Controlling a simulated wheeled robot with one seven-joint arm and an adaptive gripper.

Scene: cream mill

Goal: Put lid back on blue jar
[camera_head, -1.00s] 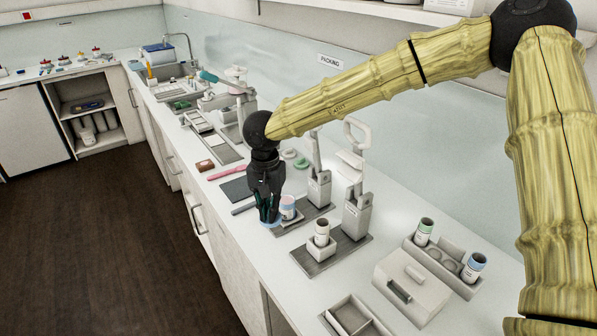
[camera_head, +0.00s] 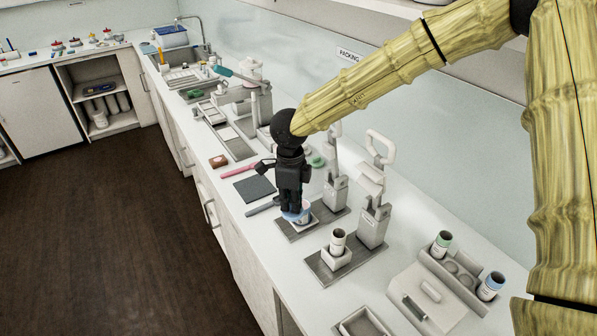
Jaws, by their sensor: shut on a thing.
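My gripper (camera_head: 294,210) points down over the near left packing stand and is shut on the light-blue lid (camera_head: 288,216). The blue jar (camera_head: 303,222) stands right under and beside the fingers on the stand's grey base plate (camera_head: 325,216). Only a small pale part of the jar shows; the gripper and lid hide the rest. The lid overlaps the jar's top in this view. I cannot tell whether it touches the rim or lies level.
A second press stand (camera_head: 372,222) holds an open white jar (camera_head: 338,241) to the right. A grey mat (camera_head: 255,189) and a pink tool (camera_head: 238,170) lie left of my gripper.

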